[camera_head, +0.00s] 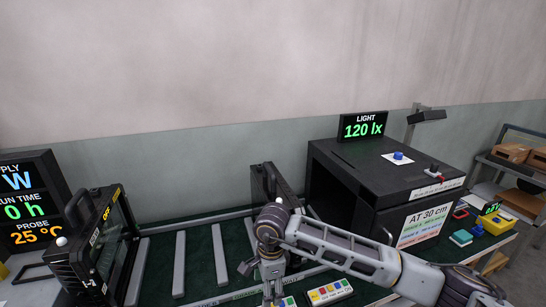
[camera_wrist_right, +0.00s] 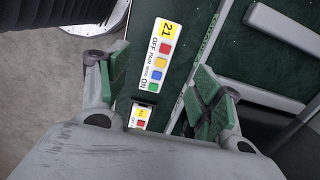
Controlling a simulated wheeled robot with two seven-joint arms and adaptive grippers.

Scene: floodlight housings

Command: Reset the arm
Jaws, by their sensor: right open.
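My right arm comes in from the right in the head view, and its gripper (camera_wrist_right: 160,68) points down over the bench front. In the wrist view its two green-padded fingers stand apart with nothing held between them. A white control strip (camera_wrist_right: 166,62) marked 21, with coloured buttons, lies below and between the fingers; it also shows in the head view (camera_head: 330,291). A smaller labelled piece (camera_wrist_right: 140,117) lies nearer the palm. One black floodlight housing (camera_head: 95,243) stands at the left. Another (camera_head: 266,184) stands partly hidden behind my arm. My left gripper is not seen.
A black light box (camera_head: 375,190) stands right of centre, with a display (camera_head: 362,126) reading 120 lx. A readout panel (camera_head: 28,203) is at far left. Grey rails (camera_head: 179,262) cross the green bench. A yellow device (camera_head: 494,221) and small blocks lie at the right.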

